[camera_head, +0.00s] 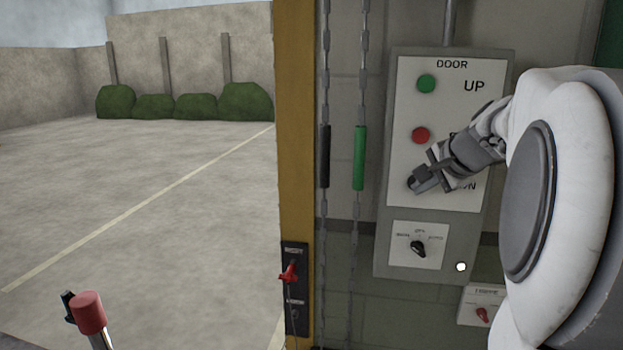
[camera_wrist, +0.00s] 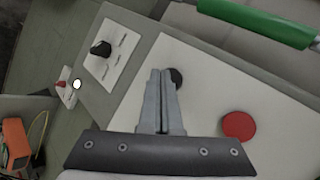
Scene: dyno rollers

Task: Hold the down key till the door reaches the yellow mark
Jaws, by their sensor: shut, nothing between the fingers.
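The grey door control box (camera_head: 452,75) has a green UP button (camera_head: 426,84), a red button (camera_head: 420,135) and a lower black key, mostly hidden behind my gripper beside a partly covered label ending in "N". My gripper (camera_head: 416,184) is shut and empty, its tips at the lower key. In the wrist view the closed fingers (camera_wrist: 162,74) overlap the black down key (camera_wrist: 177,77); whether they press it I cannot tell. The red button (camera_wrist: 238,126) is to their right. Neither the door's edge nor a yellow mark on its travel is clearly visible; the doorway is open onto a yard.
A yellow post (camera_head: 295,130) edges the doorway. Two hanging chains with a black grip (camera_head: 324,156) and a green grip (camera_head: 359,158) are left of the box. A selector knob (camera_head: 418,249) is below the key. A red-handled switch (camera_head: 289,272) is on the post.

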